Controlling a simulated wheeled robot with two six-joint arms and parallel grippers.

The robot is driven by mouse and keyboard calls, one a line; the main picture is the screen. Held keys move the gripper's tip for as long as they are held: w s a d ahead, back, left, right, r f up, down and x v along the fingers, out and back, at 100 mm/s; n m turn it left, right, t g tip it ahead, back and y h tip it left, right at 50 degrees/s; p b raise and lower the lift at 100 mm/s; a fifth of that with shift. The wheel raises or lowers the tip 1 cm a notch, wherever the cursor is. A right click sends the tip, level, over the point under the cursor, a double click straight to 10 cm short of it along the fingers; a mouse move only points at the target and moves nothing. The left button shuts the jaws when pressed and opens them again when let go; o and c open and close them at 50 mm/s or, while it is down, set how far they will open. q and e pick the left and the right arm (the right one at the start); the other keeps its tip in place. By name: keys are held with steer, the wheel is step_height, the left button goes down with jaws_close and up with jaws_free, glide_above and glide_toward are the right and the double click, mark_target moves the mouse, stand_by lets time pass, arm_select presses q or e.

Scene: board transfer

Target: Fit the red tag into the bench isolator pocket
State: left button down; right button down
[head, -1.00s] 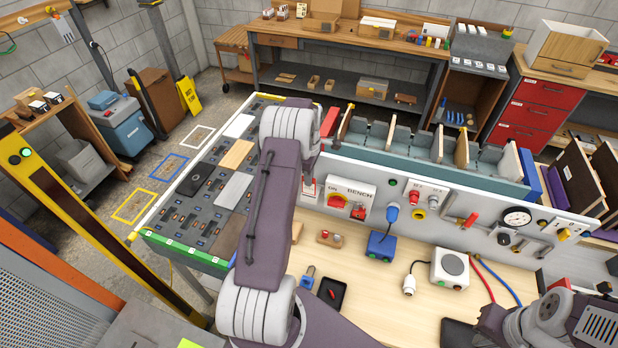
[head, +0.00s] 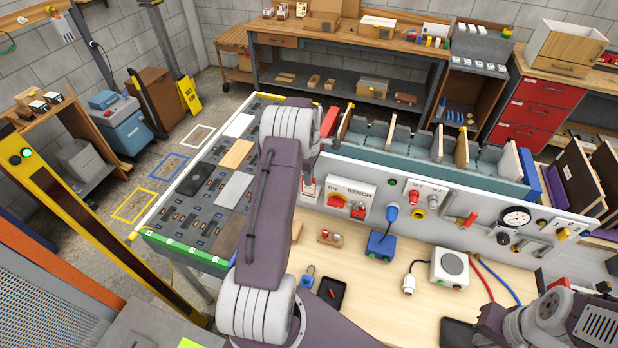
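The bench isolator is a white box (head: 362,193) labelled BENCH, with a red switch on a yellow plate, on the grey panel behind the bench. A pocket on it cannot be made out. A small red piece (head: 332,293) lies in a black tray (head: 326,303) on the bench; I cannot tell if it is the red tag. My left arm rises through the middle of the view, and its gripper is hidden beyond the arm. My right arm shows at the lower right, with its gripper out of view.
A blue box (head: 381,244), a white round-topped unit (head: 452,268) with cables and a wooden block (head: 330,238) with a red piece stand on the bench. A blue padlock-like item (head: 308,277) lies near the tray. An orange-edged mesh panel (head: 45,300) stands at lower left.

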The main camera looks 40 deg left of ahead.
mark_target(309, 193)
arm_select(q)
steer(key=shift+f+b, duration=1.1)
steer(key=shift+f, duration=0.55)
steer(key=c, duration=1.6)
jaws_free()
steer(key=shift+r, duration=0.15)
step_height(309, 193, up, 8)
steer(key=b, duration=0.3)
steer(key=shift+r, duration=0.4)
